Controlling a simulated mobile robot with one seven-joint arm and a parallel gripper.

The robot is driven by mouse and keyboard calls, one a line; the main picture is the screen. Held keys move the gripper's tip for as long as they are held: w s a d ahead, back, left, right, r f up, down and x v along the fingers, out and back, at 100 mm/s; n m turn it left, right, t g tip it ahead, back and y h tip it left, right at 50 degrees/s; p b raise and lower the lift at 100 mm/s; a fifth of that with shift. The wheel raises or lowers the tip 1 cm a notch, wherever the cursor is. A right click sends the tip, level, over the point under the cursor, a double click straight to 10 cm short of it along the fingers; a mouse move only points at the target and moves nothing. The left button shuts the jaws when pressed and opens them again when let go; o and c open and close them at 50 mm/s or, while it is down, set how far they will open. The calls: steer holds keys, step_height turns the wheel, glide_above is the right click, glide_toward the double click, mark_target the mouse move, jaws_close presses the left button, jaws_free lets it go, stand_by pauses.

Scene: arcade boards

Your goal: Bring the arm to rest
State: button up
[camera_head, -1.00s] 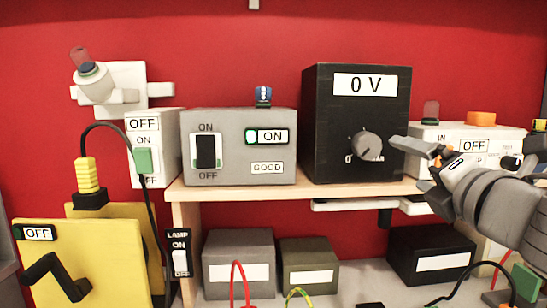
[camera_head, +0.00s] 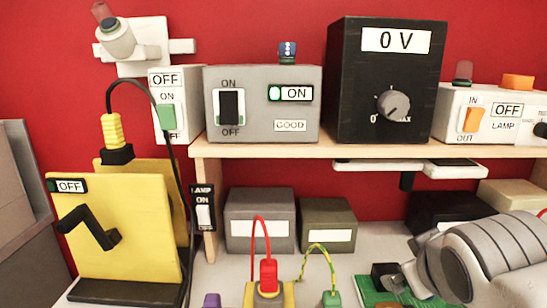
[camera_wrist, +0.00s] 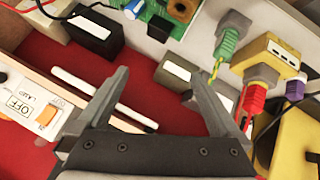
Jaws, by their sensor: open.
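My gripper (camera_wrist: 165,98) shows in the wrist view with its two grey fingers spread wide and nothing between them. In the head view my arm comes in at the lower right, low over the bench; the fingers are hard to make out there, near a green circuit board. The black box (camera_head: 388,65) with the "0 V" display and a grey knob stands on the shelf behind and above my arm. The grey box (camera_head: 262,128) beside it has a black rocker switch and reads "ON" and "GOOD".
A wooden shelf (camera_head: 310,150) crosses above the bench. Below it are grey boxes (camera_head: 260,205), a yellow block (camera_head: 268,296) with a red plug, and a green circuit board (camera_head: 367,292). A yellow crank unit (camera_head: 128,225) stands at left. A white lamp box (camera_head: 480,112) sits at right.

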steer(key=s+a+f+m+g+y, duration=0.3)
steer(key=s+a+f, duration=0.3)
steer(key=a, duration=0.1)
step_height(320, 180, up, 16)
steer(key=p, duration=1.6)
steer(key=shift+r, duration=0.2)
